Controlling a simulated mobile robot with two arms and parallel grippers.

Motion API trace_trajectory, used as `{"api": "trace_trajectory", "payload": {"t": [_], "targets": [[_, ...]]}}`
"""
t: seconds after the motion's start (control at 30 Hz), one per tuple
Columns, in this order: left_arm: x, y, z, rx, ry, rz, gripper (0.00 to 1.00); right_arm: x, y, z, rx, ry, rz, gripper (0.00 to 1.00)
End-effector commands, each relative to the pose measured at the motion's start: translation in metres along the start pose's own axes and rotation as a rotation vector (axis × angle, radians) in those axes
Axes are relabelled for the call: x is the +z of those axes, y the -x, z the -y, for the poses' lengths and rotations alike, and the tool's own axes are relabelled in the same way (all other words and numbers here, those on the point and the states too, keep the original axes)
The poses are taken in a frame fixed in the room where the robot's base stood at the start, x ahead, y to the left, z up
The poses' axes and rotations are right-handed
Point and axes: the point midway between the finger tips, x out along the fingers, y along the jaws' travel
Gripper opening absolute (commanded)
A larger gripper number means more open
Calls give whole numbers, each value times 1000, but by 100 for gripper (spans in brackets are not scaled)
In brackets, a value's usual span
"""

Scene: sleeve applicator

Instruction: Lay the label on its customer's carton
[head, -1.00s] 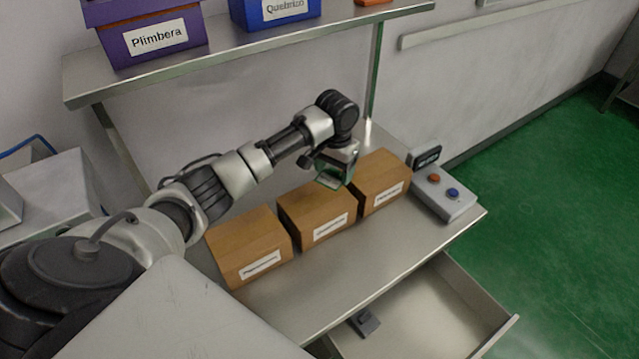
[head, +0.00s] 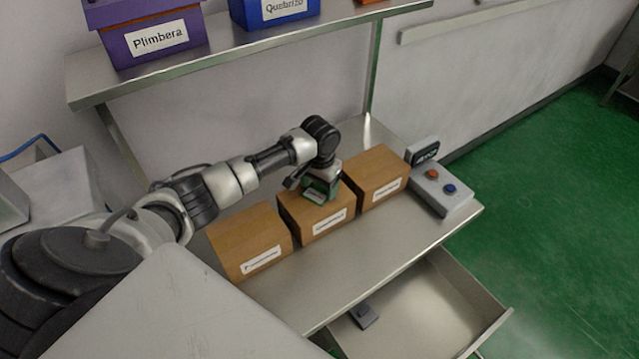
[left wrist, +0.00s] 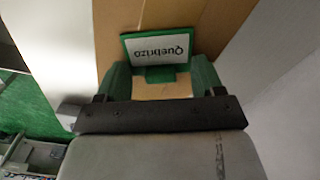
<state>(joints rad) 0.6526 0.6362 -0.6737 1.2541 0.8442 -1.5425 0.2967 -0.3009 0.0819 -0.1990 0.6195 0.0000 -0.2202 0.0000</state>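A white label (left wrist: 159,48) reading "Quebrizo" with a green backing and tab is upside down in the left wrist view. It appears to rest on top of the middle carton (head: 297,213); its green edge shows in the head view (head: 315,197). My left gripper (head: 318,190) is just above that carton. Its green fingers (left wrist: 160,82) are apart on either side of the tab, with cardboard visible between them. The left carton (head: 243,233) and right carton (head: 375,173) stand beside it. The cartons' front labels are too blurred to read surely. My right gripper is not in view.
A shelf (head: 230,48) above holds a purple box (head: 150,20) marked "Plimbera" and a blue box (head: 240,15). A button panel (head: 440,192) stands right of the cartons. An open drawer (head: 440,300) holds a dark object (head: 364,314). The steel table front is clear.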

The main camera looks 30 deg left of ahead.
Motion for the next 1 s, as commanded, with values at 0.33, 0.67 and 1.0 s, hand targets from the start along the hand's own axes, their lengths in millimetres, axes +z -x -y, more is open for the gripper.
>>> {"api": "trace_trajectory", "payload": {"t": [0.33, 0.67, 1.0], "targets": [[0, 0, 0, 0, 0, 0, 93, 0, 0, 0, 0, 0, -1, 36], [-1, 30, 0, 0, -1, -5, 93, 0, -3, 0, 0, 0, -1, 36], [-1, 99, 0, 0, 0, -4, 93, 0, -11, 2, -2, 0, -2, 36]]}}
